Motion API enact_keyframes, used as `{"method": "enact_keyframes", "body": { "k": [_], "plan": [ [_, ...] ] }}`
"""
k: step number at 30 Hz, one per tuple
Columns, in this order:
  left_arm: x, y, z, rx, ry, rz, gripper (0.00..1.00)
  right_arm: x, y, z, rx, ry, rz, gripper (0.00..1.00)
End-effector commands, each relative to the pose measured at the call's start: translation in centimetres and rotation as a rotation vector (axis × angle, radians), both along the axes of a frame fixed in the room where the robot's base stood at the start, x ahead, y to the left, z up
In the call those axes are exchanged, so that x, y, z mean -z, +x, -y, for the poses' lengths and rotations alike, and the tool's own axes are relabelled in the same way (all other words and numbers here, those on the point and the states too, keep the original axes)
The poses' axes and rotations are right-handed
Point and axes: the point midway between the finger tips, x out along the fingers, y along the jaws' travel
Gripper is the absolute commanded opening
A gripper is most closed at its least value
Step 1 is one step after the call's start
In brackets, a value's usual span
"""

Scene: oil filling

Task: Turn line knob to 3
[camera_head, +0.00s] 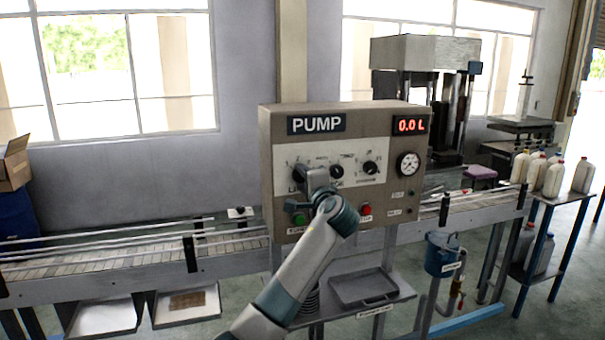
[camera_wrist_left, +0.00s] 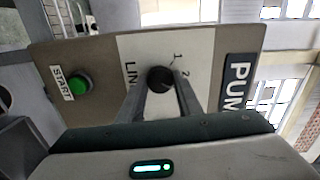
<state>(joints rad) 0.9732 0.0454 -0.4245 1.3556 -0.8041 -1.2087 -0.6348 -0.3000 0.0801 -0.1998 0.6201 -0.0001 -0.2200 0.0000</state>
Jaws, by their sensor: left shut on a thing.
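The grey-beige pump panel (camera_head: 388,131) faces me, with a "PUMP" label and a red display reading 0.0 L. My left gripper (camera_head: 313,180) is at the left of its white dial plate. In the left wrist view, the gripper (camera_wrist_left: 161,88) has its two fingers on either side of the round black line knob (camera_wrist_left: 160,79), shut on it. The numbers 1 and 2 show beside the knob; a 3 is not visible, and I cannot tell where the knob points. In the head view my gripper hides most of this knob. My right gripper is not in view.
Other knobs (camera_head: 370,168) sit right of my gripper, with a gauge (camera_head: 408,165) beyond. The green start button (camera_head: 299,219) is below my gripper, and a red button (camera_head: 365,210) is to its right. Conveyor rails (camera_head: 110,238) run left; a tray (camera_head: 362,289) lies below.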

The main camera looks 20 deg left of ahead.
Motion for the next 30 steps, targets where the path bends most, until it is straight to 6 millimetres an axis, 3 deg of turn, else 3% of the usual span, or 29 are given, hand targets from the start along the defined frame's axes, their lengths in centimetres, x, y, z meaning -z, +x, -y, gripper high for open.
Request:
{"method": "enact_keyframes", "body": {
  "k": [12,29,30],
  "plan": [
    [-0.1,0.0,0.1,0.001,0.22,-0.148,0.1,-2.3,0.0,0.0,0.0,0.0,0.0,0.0],
    [0.2,0.0,0.1,0.001,0.258,-0.175,0.1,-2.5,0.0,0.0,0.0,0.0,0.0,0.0],
    [0.2,0.0,0.1,0.001,0.258,-0.175,0.34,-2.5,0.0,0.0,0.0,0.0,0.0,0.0]
  ]
}}
